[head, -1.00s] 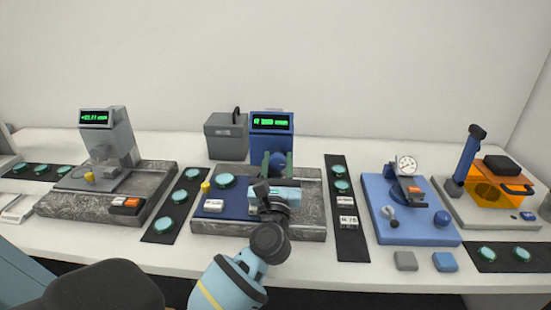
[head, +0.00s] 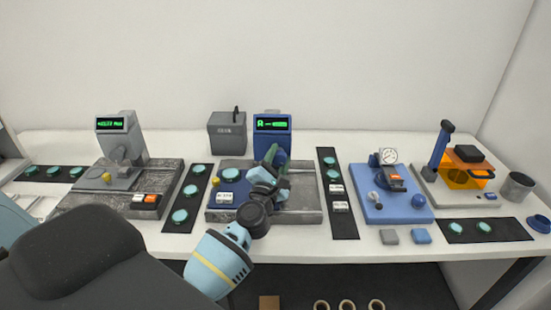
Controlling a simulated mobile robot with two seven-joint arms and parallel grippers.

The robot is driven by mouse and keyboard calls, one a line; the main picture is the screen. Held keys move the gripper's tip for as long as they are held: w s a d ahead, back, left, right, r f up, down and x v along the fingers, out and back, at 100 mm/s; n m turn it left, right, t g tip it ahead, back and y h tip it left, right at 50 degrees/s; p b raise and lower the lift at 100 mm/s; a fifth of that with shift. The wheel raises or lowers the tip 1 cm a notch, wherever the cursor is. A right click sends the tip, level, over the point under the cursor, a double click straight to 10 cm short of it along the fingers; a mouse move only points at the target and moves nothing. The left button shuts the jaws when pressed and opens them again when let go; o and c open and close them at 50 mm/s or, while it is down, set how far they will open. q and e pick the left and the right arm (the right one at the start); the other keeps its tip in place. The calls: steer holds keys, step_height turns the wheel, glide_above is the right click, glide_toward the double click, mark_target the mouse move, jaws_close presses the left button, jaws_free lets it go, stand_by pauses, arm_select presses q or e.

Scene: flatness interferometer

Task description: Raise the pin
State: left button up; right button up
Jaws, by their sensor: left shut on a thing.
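The blue interferometer (head: 281,145) stands on a grey granite base (head: 305,205) at the middle of the bench, its green display lit. My left gripper (head: 277,160) reaches in from below and is shut on the blue round knob at the front of this instrument. The fingers are tilted, and they and the wrist hide most of the knob. I cannot make out a pin there. My right gripper is not in view.
Black mats with teal discs (head: 180,216) lie on both sides of the base. A grey instrument (head: 118,145) stands left, a blue dial gauge stand (head: 395,210) and an orange-guarded press (head: 465,178) right. A grey box (head: 227,135) stands behind.

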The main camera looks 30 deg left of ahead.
arm_select(q)
steer(key=m, duration=0.2)
steer(key=m+g+h, duration=0.1)
steer(key=m, duration=0.1)
steer(key=shift+r+m+h, duration=0.1)
steer(key=shift+m+h, duration=0.2)
steer(key=m, duration=0.2)
steer(key=m+g, duration=0.1)
steer(key=m, duration=0.1)
steer(key=shift+g+h, duration=0.3)
steer(key=o, duration=1)
steer(key=shift+s+d, duration=0.2)
steer(key=shift+s, duration=1.1)
steer(key=shift+s+d, duration=0.2)
steer(key=shift+s, duration=1.1)
steer(key=shift+s+d, duration=0.2)
steer(key=shift+s, duration=1.1)
